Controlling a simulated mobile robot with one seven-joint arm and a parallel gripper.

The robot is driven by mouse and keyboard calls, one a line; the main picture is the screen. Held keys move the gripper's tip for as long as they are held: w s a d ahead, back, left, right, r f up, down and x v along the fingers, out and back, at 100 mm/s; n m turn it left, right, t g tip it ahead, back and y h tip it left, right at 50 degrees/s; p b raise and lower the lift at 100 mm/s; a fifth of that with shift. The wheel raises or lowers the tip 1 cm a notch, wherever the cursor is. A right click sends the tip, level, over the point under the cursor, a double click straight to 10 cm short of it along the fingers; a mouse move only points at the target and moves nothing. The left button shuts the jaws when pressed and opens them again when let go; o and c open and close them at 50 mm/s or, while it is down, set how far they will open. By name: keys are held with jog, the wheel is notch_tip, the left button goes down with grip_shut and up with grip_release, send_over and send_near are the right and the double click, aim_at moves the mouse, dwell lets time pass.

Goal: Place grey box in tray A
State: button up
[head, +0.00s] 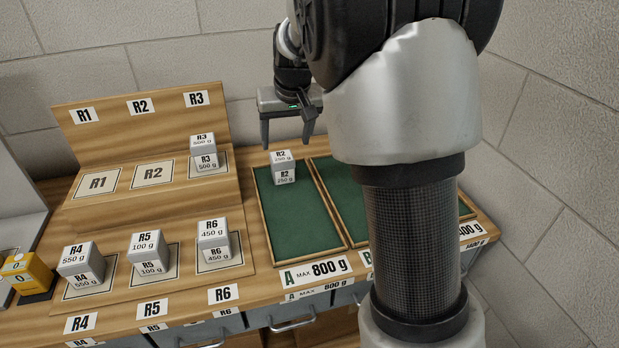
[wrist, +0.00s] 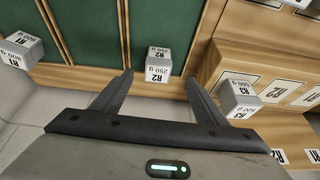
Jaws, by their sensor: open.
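A small grey box labelled R2, 250 g (head: 284,167) sits at the far end of green-lined tray A (head: 300,222). The same box shows in the wrist view (wrist: 158,64). My gripper (head: 286,144) is open and empty, above and just behind this box. In the wrist view, its fingertips (wrist: 158,79) are apart, one to each side of the box, not visibly touching it. Other grey boxes stand on the rack: R3 (head: 205,152), R4 (head: 82,264), R5 (head: 150,254) and R6 (head: 214,239).
Rack spots R1 (head: 97,182) and R2 (head: 153,173) are bare. Tray B (head: 341,192) lies right of tray A, partly hidden by my arm. In the wrist view a box marked R1 (wrist: 20,49) is at the left. A yellow device (head: 27,272) stands far left.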

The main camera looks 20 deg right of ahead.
jog(key=s+r, duration=0.4)
jog(key=s, duration=0.4)
jog(key=s+r, duration=0.4)
jog(key=s, duration=0.3)
jog(key=s+f+t, duration=0.1)
jog(key=s+f, duration=0.1)
jog(key=s, duration=1.5)
jog(key=shift+s, duration=0.3)
